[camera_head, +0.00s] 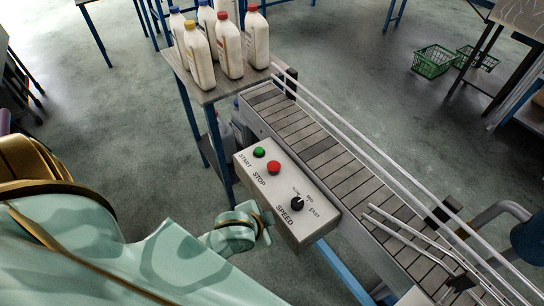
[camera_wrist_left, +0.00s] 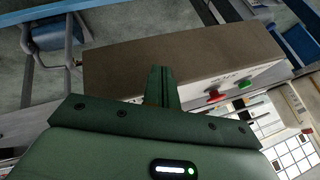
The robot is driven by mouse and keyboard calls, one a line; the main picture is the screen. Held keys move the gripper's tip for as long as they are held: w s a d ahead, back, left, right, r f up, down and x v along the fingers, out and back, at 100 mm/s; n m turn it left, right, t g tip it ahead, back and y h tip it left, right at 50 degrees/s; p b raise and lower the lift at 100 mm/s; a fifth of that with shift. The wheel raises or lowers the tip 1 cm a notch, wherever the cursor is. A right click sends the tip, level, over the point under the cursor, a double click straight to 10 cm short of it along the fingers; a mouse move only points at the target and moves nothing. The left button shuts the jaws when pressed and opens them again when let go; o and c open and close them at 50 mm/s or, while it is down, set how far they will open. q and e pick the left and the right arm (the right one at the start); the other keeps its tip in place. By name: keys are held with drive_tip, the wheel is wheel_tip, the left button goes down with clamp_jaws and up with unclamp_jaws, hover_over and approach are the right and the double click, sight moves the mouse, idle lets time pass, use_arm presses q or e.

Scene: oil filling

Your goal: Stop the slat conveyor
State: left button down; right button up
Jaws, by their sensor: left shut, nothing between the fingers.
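A light control box (camera_head: 285,190) is mounted at the near side of the slat conveyor (camera_head: 330,155). Its panel has a green START button (camera_head: 259,152), a red STOP button (camera_head: 274,167) and a black SPEED knob (camera_head: 297,204). My left gripper (camera_head: 262,232) is just left of the box's lower left edge in the head view, apart from the STOP button. In the left wrist view, its fingers (camera_wrist_left: 161,76) are shut and empty in front of the box's brownish side (camera_wrist_left: 195,50). The red button (camera_wrist_left: 214,96) and green button (camera_wrist_left: 246,84) show to the right. My right gripper is not visible.
A small table (camera_head: 213,92) with several white bottles (camera_head: 229,48) stands at the conveyor's far left end. Metal guide rails (camera_head: 365,145) run along the conveyor. Green baskets (camera_head: 434,62) sit on the floor at the far right. Open floor lies left of the box.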

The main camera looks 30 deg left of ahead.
use_arm(q)
drive_tip(key=w+d+r+m+t+h+p, duration=0.1)
drive_tip(key=w+d+r, duration=0.1)
drive_tip(key=r, duration=0.5)
drive_tip(key=w+d+r+t+h+p, duration=0.1)
drive_tip(key=d+r+p, duration=0.15)
drive_tip(key=r, duration=0.45)
drive_tip(key=w+d+r+m+g+h, duration=0.1)
drive_tip(key=d+r+h, duration=0.15)
drive_tip(key=d, duration=0.25)
drive_tip(key=w+d+r+m+h, duration=0.1)
drive_tip(key=d+h, duration=0.2)
drive_tip(key=d, duration=0.2)
drive_tip(key=w+a+f+n, duration=0.1)
drive_tip(key=w+a+n, duration=0.3)
drive_tip(key=a, duration=0.7)
drive_tip(key=w+a+f+n+g, duration=0.1)
drive_tip(key=w+a+n, duration=0.4)
drive_tip(key=a, duration=0.6)
drive_tip(key=shift+a+n+y, duration=0.2)
drive_tip(key=shift+n+y, duration=0.25)
drive_tip(key=shift+n, duration=0.75)
drive_tip(key=shift+f, duration=0.1)
